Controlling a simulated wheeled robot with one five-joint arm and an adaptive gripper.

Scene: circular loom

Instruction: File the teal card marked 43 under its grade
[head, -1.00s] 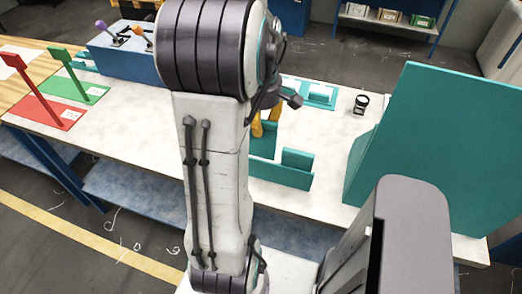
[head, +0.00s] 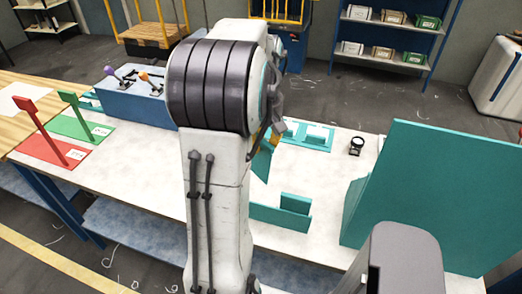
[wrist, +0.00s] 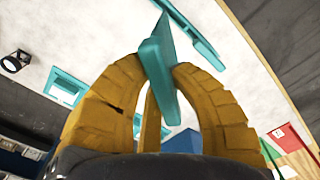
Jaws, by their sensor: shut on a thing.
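My gripper (wrist: 161,78) is shut on a thin teal card (wrist: 160,48), which stands up between its two yellow fingers in the wrist view. The mark on the card does not show. In the head view my arm hides most of the gripper; the teal card (head: 262,162) shows beside the arm, above and behind a low teal rack (head: 281,217) on the white table. The rack's strip (wrist: 190,36) also shows beyond the card in the wrist view, apart from it. A red plate (head: 47,152) and a green plate (head: 83,127), each with a post and white label, lie at left.
A tall teal panel (head: 435,190) stands on the right of the white table (head: 150,168). A teal frame (head: 308,136) and a black loupe (head: 356,146) are at the back. A blue box (head: 135,100) with levers stands at back left. The table's front middle-left is clear.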

